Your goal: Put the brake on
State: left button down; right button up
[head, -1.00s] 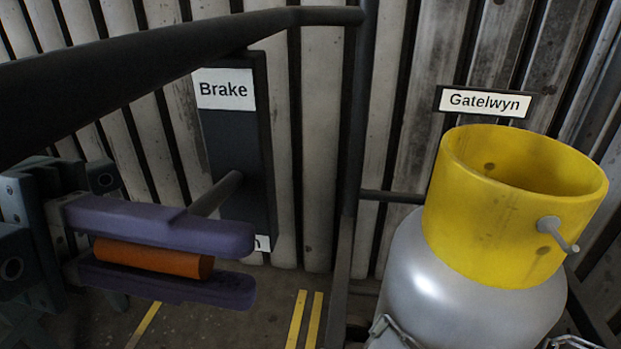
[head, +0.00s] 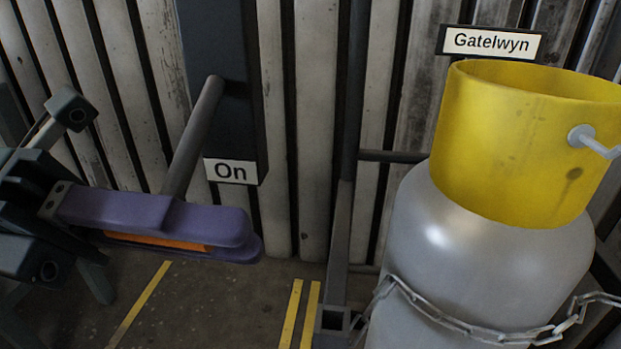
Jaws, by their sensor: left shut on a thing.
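The brake's dark panel (head: 225,110) stands upright against the wall, with a white "On" label (head: 231,171) at its lower end. A dark grey lever rod (head: 194,135) comes out of the panel and slopes down to the left toward my left gripper (head: 245,243). The gripper's purple fingers are shut on the lever's orange handle (head: 160,240), which is mostly hidden between them. The handle sits lower than the "On" label. The panel's upper part is out of the frame. My right gripper is not in view.
A grey gas cylinder (head: 480,260) with a yellow collar (head: 525,140) and a chain (head: 465,328) stands at the right, under a "Gatelwyn" sign (head: 491,41). A dark vertical post (head: 350,120) stands between panel and cylinder. Yellow lines (head: 290,318) mark the floor.

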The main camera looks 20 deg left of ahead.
pick_arm(q)
jog(key=shift+w+f, duration=0.1)
jog(key=shift+f, duration=0.05)
dwell(0.3)
jog(key=c, duration=0.8)
grip_release()
jog(key=shift+o, duration=0.2)
jog(key=shift+a, duration=0.1)
jog(key=v, duration=1)
jog(key=shift+p, duration=0.4)
